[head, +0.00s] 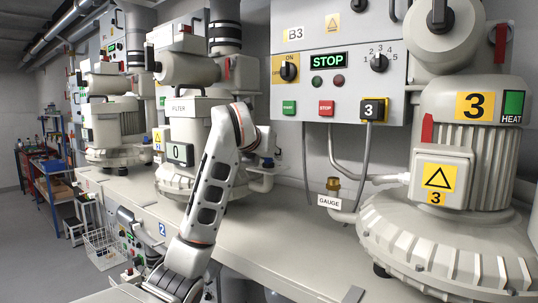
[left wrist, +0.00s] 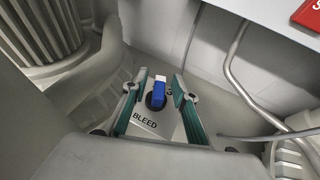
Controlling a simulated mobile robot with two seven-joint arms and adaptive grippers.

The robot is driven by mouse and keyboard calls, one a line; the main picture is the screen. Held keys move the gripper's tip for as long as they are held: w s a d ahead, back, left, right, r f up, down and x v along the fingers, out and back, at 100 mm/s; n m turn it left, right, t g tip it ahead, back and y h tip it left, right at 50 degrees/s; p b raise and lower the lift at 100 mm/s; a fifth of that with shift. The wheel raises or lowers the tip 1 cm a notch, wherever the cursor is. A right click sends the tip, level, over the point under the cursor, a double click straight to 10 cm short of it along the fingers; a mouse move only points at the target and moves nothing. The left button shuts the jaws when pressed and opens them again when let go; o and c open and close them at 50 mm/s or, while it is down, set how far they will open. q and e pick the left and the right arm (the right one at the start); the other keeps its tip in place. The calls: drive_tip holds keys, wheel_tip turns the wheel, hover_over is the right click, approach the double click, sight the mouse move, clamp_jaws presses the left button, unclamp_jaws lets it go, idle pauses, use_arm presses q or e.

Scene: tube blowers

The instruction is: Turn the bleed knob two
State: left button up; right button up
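A blue bleed knob (left wrist: 160,94) with a white-topped end stands on a dark round base in the left wrist view. A pale plate with the word BLEED (left wrist: 146,121) lies just on the near side of it. My left gripper (left wrist: 160,82) is open, with one green-lined finger on each side of the knob and a visible gap to each. In the head view my left arm reaches toward the bench's back, and its gripper and the bleed knob cannot be made out there. My right gripper is in neither view.
A control panel (head: 350,88) with a STOP display, knobs and buttons hangs above the bench. Blower 3 (head: 448,222) stands at the right, and the blower (head: 180,132) marked 0 stands behind my arm. Pipes and a GAUGE fitting (head: 332,186) lie between. The front benchtop (head: 285,250) is clear.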

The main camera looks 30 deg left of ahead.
use_arm(q)
clamp_jaws()
drive_tip(key=shift+n+y, duration=0.3)
drive_tip(key=n+g+y, duration=0.1)
drive_tip(key=n+y, duration=0.1)
drive_tip(key=n+g+y, duration=0.1)
drive_tip(key=n+y, duration=0.1)
drive_tip(key=shift+d+f+g, duration=0.1)
drive_tip(key=shift+d+g, duration=0.05)
drive_tip(key=shift+g, duration=0.25)
drive_tip(key=shift+a+n+g+y, duration=0.2)
drive_tip(key=shift+n+g+y, duration=1.7)
drive_tip(key=shift+n, duration=0.4)
drive_tip(key=shift+s+g, duration=0.1)
drive_tip(key=shift+g, duration=0.2)
unclamp_jaws()
drive_tip(key=shift+a, duration=0.1)
